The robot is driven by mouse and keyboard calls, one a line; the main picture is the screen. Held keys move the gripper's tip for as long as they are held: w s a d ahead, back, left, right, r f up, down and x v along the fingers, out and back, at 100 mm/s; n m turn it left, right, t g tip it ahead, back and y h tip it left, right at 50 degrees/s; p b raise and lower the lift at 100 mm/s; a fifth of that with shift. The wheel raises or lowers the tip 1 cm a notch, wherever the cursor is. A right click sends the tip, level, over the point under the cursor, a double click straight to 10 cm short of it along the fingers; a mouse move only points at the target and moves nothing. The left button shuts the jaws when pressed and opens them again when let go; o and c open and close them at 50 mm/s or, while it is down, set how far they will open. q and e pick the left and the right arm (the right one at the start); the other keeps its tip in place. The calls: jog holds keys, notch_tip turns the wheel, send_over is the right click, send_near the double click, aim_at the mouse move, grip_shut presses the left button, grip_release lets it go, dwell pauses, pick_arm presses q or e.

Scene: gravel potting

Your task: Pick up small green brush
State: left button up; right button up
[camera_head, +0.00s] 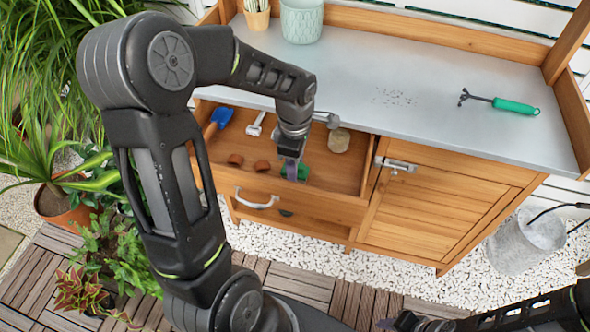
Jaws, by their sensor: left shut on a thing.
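The small green brush (302,171) is in the open drawer (330,172) of the potting bench, toward its front. Only a green part of it shows beside and below my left gripper (291,171). My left gripper reaches down into the drawer from above and is shut on the brush. The fingers hide part of the brush, and I cannot tell whether it touches the drawer floor. My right gripper (387,324) is low at the bottom edge, far from the drawer; its fingers are too dark and small to read.
The drawer also holds a blue scoop (221,117), a hammer-like tool (256,124), terracotta pieces (235,160) and a twine roll (339,140). A green-handled rake (500,103) lies on the grey worktop (430,75). A pale green pot (301,20) stands at the back.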

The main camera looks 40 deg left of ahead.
pick_arm(q)
grip_shut()
jog(key=shift+r, duration=0.1)
notch_tip(320, 180, up, 10)
jog(key=shift+f, duration=0.1)
dwell(0.4)
dwell(0.4)
